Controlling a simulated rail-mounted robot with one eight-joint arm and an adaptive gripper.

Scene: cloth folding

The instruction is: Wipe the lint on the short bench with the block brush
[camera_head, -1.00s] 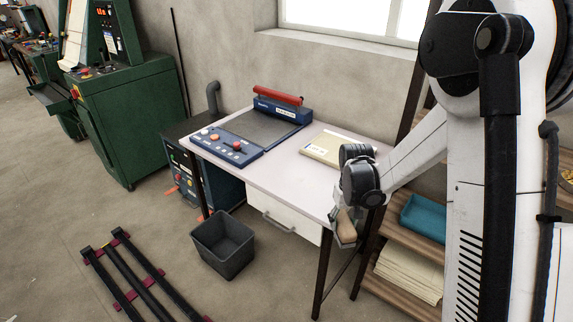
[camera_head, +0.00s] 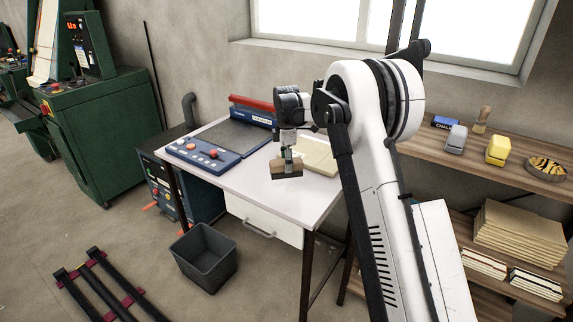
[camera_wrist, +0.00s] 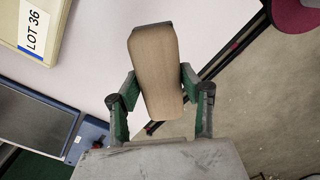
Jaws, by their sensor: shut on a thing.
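The block brush (camera_head: 287,170) is a small wooden block held in my gripper (camera_head: 287,156). In the wrist view the brush (camera_wrist: 157,70) is a tan block between the two green-and-black fingers of my gripper (camera_wrist: 160,100). My gripper is shut on it. In the head view it hangs over the front right part of the white-topped bench (camera_head: 250,186); I cannot tell whether the brush touches the top. No lint can be made out on the bench.
A blue machine with a red handle (camera_head: 230,132) stands on the bench's back left. A cream box (camera_head: 318,157), labelled LOT 36 in the wrist view, lies behind the brush. A grey bin (camera_head: 204,257) stands on the floor in front. A wooden shelf (camera_head: 480,150) is at right.

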